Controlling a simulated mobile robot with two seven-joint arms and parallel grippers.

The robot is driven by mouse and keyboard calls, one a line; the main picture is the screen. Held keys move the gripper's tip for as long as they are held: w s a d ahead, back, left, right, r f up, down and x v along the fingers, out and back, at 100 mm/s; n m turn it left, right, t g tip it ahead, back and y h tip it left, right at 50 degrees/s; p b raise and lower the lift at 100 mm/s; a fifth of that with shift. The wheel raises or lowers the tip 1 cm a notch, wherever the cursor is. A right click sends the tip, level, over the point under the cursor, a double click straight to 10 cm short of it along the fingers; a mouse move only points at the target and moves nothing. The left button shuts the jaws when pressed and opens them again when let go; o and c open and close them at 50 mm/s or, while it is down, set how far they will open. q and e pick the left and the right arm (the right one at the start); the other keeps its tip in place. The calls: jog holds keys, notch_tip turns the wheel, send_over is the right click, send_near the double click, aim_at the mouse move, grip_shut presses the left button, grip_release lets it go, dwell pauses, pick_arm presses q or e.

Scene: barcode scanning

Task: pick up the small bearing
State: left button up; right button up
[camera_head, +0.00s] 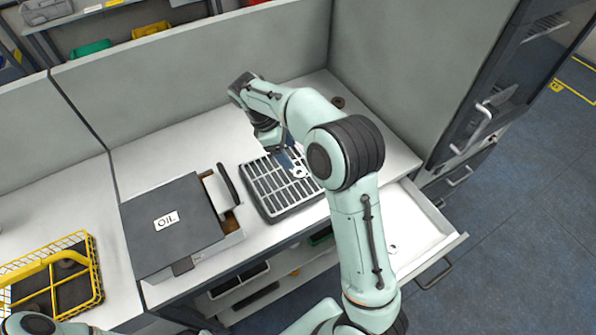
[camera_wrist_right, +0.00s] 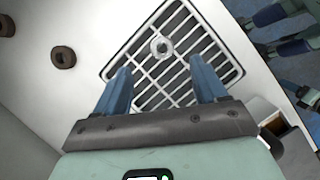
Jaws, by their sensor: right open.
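A small silvery ring, the small bearing (camera_wrist_right: 161,47), lies on the slatted grey tray (camera_wrist_right: 112,66) in the right wrist view. It also shows near the right edge of the tray (camera_head: 259,203) in the head view, as a small pale ring (camera_head: 299,172). My right gripper (camera_wrist_right: 161,76) is open and empty. Its two blue fingers point toward the tray, with the bearing beyond and between the fingertips. In the head view the right gripper (camera_head: 291,160) is over the tray, partly hidden by its own arm. My left gripper does not show.
Brown rings (camera_wrist_right: 63,57) stand on the white bench beyond the tray; one shows in the head view (camera_head: 338,102). A dark OIL box (camera_head: 165,240) is left of the tray. A yellow basket (camera_head: 92,262) sits far left. A drawer (camera_head: 425,250) stands open at right.

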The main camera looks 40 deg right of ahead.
aim_at(300, 172)
jog(key=x, duration=0.5)
jog(key=b+x, duration=0.1)
jog(key=x, duration=0.2)
jog(key=shift+a+f, duration=0.2)
jog(key=shift+f, duration=0.05)
jog(key=c, duration=1.2)
